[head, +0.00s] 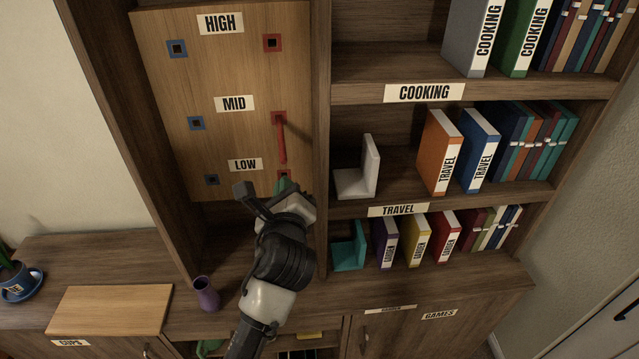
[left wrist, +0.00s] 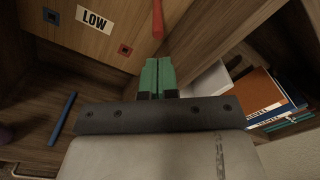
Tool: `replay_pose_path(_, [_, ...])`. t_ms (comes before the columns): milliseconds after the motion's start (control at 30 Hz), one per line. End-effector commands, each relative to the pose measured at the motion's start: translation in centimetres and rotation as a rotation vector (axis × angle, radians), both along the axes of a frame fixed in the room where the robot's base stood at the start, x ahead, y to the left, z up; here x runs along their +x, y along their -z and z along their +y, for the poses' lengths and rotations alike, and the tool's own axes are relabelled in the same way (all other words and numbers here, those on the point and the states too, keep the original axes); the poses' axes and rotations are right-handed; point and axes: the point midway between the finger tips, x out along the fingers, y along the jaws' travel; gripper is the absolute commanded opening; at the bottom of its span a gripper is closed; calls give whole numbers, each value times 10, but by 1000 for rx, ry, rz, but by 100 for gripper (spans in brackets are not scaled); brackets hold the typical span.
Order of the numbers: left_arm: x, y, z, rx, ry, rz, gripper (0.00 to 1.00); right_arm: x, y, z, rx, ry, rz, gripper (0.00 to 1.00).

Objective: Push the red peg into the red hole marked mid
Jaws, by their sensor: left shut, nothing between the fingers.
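The red peg (head: 282,140) sticks out toward me from the red hole marked mid (head: 279,117) on the upright wooden board (head: 225,75). Most of its length shows outside the board. Its near end also shows at the top of the left wrist view (left wrist: 158,18). My left gripper (head: 284,186) is below the peg's near end in the head view, in front of the low row. Its green fingers (left wrist: 158,74) are shut together and empty, with the peg just beyond their tips in the picture. I cannot tell whether they touch. My right gripper is not in view.
A blue peg (left wrist: 62,118) lies below the board. The low red hole (left wrist: 125,50) is close by. A shelf divider (head: 322,120) stands right of the board, with a white bookend (head: 370,168) beyond. A purple cup (head: 206,294) stands lower left.

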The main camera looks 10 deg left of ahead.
Motion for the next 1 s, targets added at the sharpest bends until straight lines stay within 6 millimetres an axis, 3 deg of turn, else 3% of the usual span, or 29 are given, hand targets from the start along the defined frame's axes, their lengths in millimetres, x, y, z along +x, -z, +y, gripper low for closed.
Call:
replay_pose_path(167, [-5, -2, 11, 56, -44, -14, 0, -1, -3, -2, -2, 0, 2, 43])
replay_pose_path(700, [45, -1, 26, 60, -47, -16, 0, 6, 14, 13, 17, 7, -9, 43])
replay_pose_path(1000, [51, -2, 27, 59, -47, -15, 0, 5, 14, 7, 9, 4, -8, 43])
